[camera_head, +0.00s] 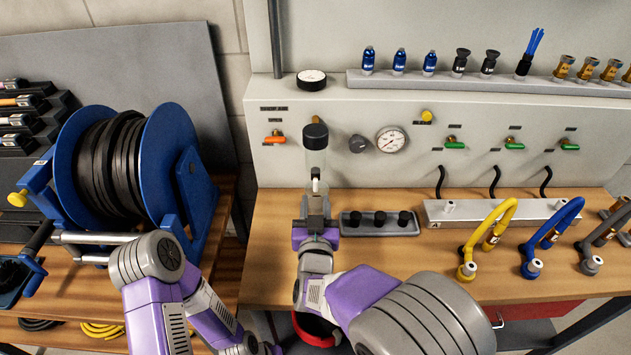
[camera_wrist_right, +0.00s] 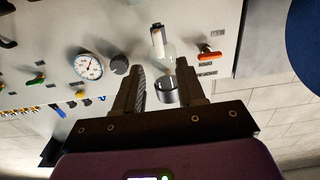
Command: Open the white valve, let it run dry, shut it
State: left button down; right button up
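The white valve (camera_head: 316,186) is a small white piece under a clear bowl (camera_head: 316,160) with a black cap, on the grey panel. In the right wrist view, which is upside down, the white valve (camera_wrist_right: 157,34) lies beyond my fingertips. My right gripper (camera_head: 316,200) is at the bowl's lower end, overlapping it in the head view. In the wrist view the right gripper (camera_wrist_right: 162,70) has its fingers apart, with the bowl and cap seen through the gap; I see nothing gripped. Contact cannot be told. My left arm is at lower left; its gripper is not visible.
An orange lever (camera_head: 275,138) is left of the bowl, a knob (camera_head: 358,144) and pressure gauge (camera_head: 391,139) right of it. A grey tray (camera_head: 350,229) with black pegs stands close right of my right gripper. A blue hose reel (camera_head: 155,150) stands left.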

aim_at(315, 184)
jog(key=shift+w+b, duration=0.45)
jog(key=shift+w, duration=2.35)
grip_shut()
